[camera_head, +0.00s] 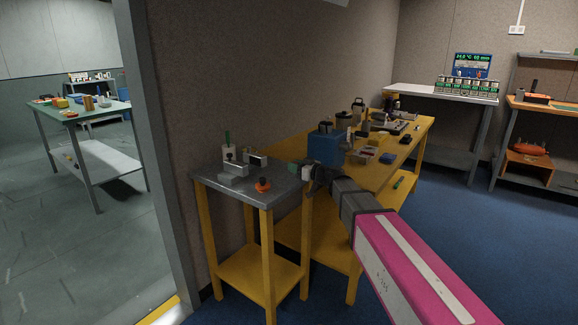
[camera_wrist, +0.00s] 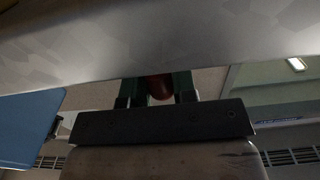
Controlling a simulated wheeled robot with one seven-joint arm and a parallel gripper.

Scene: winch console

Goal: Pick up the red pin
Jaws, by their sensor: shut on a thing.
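A rounded dark red part, which I take to be the red pin (camera_wrist: 161,86), shows between the two green fingers of my gripper (camera_wrist: 158,88) in the wrist view. The gripper is shut on it. Only its end shows; the rest is hidden by the grey surface edge and the gripper. In the head view my gripper (camera_head: 305,172) is at the right edge of the small grey-topped table (camera_head: 285,197), level with its top. I cannot make out the red pin in the head view.
The small table holds a grey bracket with a green-handled lever (camera_head: 228,150) and an orange knob (camera_head: 263,185). A long yellow table (camera_head: 408,150) behind carries a blue box (camera_head: 325,148) and clutter. A door frame (camera_head: 160,140) stands left. Blue floor at right is open.

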